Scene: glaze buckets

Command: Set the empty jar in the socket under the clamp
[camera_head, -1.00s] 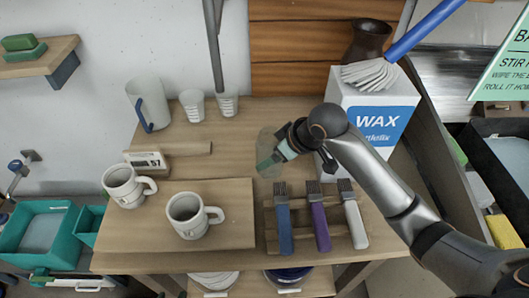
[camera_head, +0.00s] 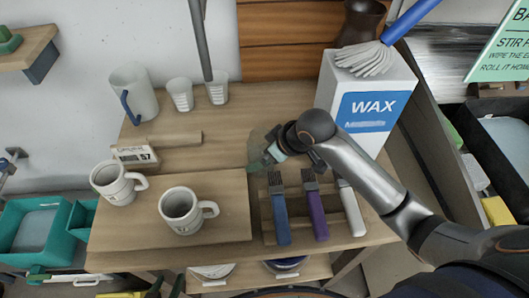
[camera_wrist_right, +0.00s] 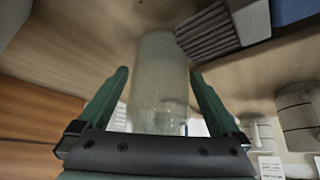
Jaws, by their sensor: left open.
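A clear, greenish, empty-looking jar (camera_head: 255,147) stands on the wooden table in the head view, left of the wax box. In the right wrist view the jar (camera_wrist_right: 160,75) is between the two green fingers of my right gripper (camera_wrist_right: 160,72). My left gripper is not in view. I see no socket or clamp that I can identify.
Two white mugs (camera_head: 181,209) stand on a board at the table's front left. Several brushes (camera_head: 278,215) lie in a wooden rack in front of the jar. The wax box (camera_head: 365,105) is behind my right arm. A pitcher (camera_head: 140,95) and two cups stand at the back left.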

